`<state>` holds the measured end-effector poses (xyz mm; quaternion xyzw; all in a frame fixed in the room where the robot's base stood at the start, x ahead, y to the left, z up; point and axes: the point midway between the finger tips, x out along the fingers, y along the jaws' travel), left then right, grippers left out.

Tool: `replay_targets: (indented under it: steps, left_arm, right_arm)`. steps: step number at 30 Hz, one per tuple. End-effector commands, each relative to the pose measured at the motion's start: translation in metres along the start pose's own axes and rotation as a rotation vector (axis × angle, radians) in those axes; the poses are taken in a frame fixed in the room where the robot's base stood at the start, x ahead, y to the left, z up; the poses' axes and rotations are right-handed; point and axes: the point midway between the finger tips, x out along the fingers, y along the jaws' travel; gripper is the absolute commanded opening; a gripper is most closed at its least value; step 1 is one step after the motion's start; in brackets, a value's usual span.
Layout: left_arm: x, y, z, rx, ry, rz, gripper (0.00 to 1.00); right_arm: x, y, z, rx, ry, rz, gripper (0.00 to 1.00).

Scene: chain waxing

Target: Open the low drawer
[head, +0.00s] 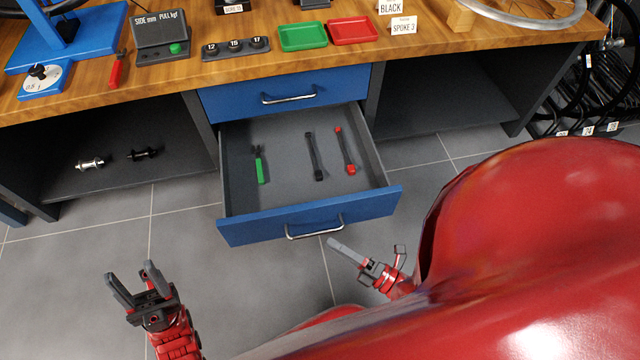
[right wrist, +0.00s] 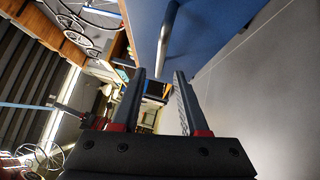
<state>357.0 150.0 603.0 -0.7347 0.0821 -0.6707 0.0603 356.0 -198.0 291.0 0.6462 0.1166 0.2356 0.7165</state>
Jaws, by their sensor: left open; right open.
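The low drawer (head: 300,165) is pulled well out below the workbench, and its inside shows. Its blue front carries a silver bar handle (head: 314,228). In the drawer lie a green-handled tool (head: 260,168), a dark tool (head: 315,157) and a red-ended tool (head: 346,152). My right gripper (head: 372,252) is open and empty, just in front of and below the drawer front, right of the handle. In the right wrist view a silver handle (right wrist: 166,45) on a blue front shows beyond the open fingers (right wrist: 158,105). My left gripper (head: 144,286) is open and empty, well left of the drawer.
The upper blue drawer (head: 258,95) is shut, with its own handle. The wooden bench top (head: 215,70) holds a green tray (head: 303,36), a red tray (head: 353,30) and a gauge box (head: 160,38). Tyres hang at the right. Grey floor (head: 185,215) left of the drawer is clear.

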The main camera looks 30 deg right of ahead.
Motion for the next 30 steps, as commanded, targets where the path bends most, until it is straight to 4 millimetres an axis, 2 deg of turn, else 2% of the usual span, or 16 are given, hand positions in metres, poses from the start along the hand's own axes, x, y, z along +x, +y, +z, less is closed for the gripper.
replay_targets:
  steps: [1, 6, 12, 19, 30]
  left_arm:
    - [0.006, -0.003, -0.001, 0.003, 0.0, -0.007, 0.5]
    - [0.011, -0.007, -0.003, 0.01, 0.0, -0.025, 0.5]
    - [0.014, -0.01, -0.004, 0.016, 0.001, -0.039, 0.5]
    - [0.015, -0.011, -0.005, 0.018, 0.002, -0.044, 0.5]
    - [0.015, -0.011, -0.005, 0.018, 0.002, -0.045, 0.5]
  right_arm:
    - [-0.013, 0.001, 0.002, 0.002, -0.004, -0.008, 0.44]
    - [-0.051, 0.002, 0.001, 0.001, -0.003, -0.005, 0.44]
    - [-0.085, 0.0, 0.001, 0.0, -0.003, -0.004, 0.44]
    - [-0.105, 0.0, 0.0, 0.0, 0.0, 0.001, 0.44]
    - [-0.109, 0.0, 0.0, 0.0, 0.0, 0.001, 0.44]
